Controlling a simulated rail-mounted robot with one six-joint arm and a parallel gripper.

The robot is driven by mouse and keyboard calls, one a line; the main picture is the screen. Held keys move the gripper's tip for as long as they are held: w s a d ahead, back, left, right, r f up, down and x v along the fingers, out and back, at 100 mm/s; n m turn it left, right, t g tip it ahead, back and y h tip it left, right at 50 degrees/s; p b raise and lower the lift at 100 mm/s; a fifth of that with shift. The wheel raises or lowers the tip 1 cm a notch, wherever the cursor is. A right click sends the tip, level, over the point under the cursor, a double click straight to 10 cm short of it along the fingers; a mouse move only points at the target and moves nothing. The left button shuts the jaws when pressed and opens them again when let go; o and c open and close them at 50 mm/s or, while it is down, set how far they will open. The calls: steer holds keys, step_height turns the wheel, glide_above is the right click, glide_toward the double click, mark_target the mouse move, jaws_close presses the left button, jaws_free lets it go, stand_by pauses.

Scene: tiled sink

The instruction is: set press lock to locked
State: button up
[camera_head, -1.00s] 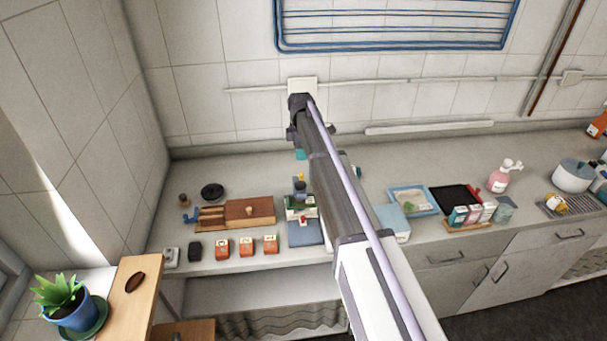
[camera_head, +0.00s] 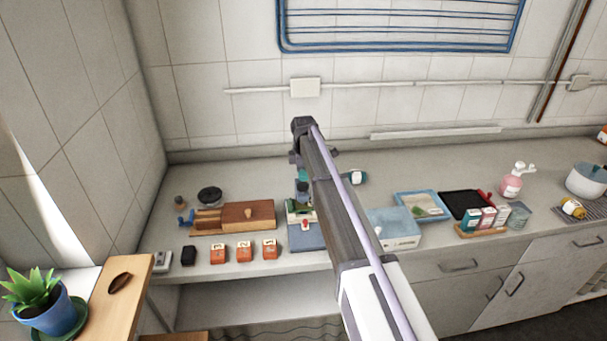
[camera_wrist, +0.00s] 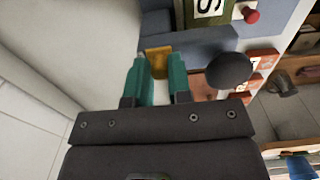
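The press lock appears to be the small device (camera_head: 300,207) on the counter, with a green and white body, a dark round knob and a red button; my arm partly hides it in the head view. In the wrist view its green panel with a white "S" label (camera_wrist: 212,8), a red knob (camera_wrist: 251,15), a black round knob (camera_wrist: 230,70) and a yellow block (camera_wrist: 158,60) show. My gripper (camera_wrist: 158,72) has its teal fingers apart, with the yellow block between or just beyond the tips. I cannot tell whether they touch it. Which state the lock is in cannot be read.
A wooden board (camera_head: 250,215) lies left of the device, with orange numbered blocks (camera_head: 218,254) along the front edge. A black round item (camera_head: 209,195) stands behind. A light blue box (camera_head: 395,230) and trays (camera_head: 422,205) are to the right. The tiled wall is close behind.

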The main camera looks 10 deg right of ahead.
mark_target(296, 181)
jaws_close()
steer(key=shift+a, duration=1.2)
steer(key=o, duration=0.5)
jaws_free()
steer(key=shift+r, duration=0.1)
step_height(296, 181, up, 11)
steer(key=p, duration=1)
steer(key=shift+f+p, duration=0.2)
steer(key=shift+p, duration=0.2)
